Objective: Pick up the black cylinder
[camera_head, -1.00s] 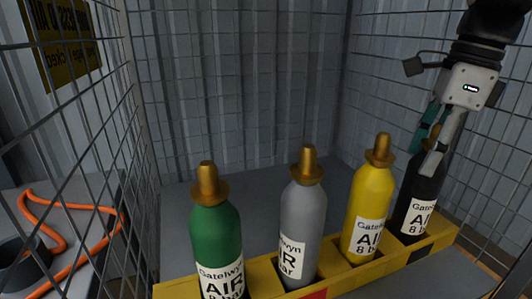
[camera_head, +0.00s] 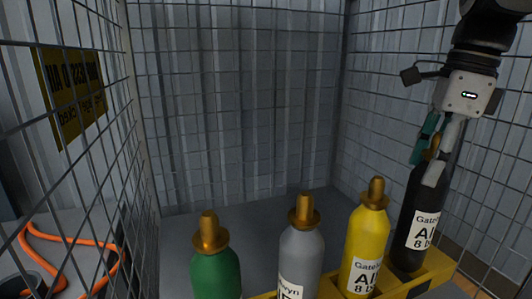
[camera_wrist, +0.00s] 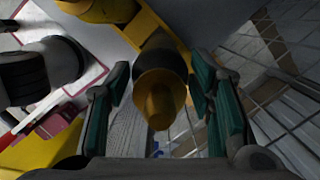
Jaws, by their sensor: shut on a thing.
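The black cylinder (camera_head: 418,220) has a brass valve and a white "AIR" label. It stands roughly upright at the right end of the yellow rack (camera_head: 432,272), its base low at its slot; I cannot tell whether the base is clear of it. My gripper (camera_head: 430,155) is shut on its upper end from above. In the wrist view the brass valve (camera_wrist: 160,98) sits between the teal-padded fingers of my gripper (camera_wrist: 160,85). The far side of the grip is hidden in the head view.
A yellow cylinder (camera_head: 367,240) stands close left of the black one, then a grey one (camera_head: 300,258) and a green one (camera_head: 214,268). Wire mesh walls (camera_head: 395,110) enclose the bay on the sides. An orange hose (camera_head: 112,262) lies beyond the left mesh.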

